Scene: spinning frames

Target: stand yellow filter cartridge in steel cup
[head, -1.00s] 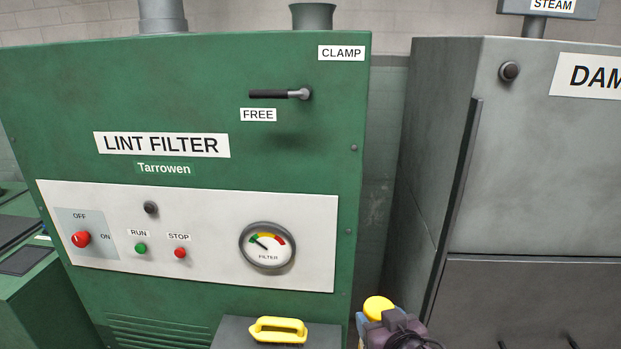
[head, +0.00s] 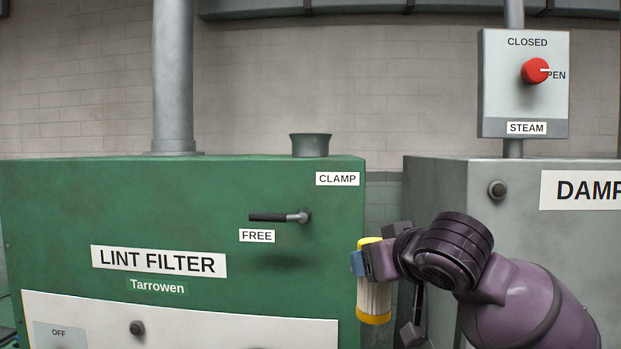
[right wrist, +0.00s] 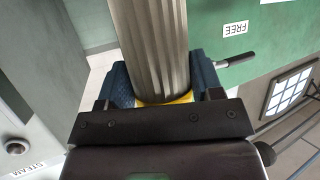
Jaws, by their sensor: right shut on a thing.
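The yellow filter cartridge (head: 374,298) has a pale pleated body and yellow end caps. It hangs about upright in front of the right edge of the green lint filter machine. My right gripper (head: 368,262) is shut on it near its upper end. The right wrist view shows the pleated body (right wrist: 152,45) between the blue fingers of the gripper (right wrist: 160,88). The steel cup (head: 310,145) stands on top of the green machine, up and left of the cartridge and apart from it; its inside is hidden. My left gripper is not in view.
The green machine (head: 150,200) carries a clamp lever (head: 280,217) pointing left and a tall grey pipe (head: 175,80). A grey damper machine (head: 430,185) stands to the right under a steam switch box (head: 523,85). A narrow gap separates the machines. The space above the cup is clear.

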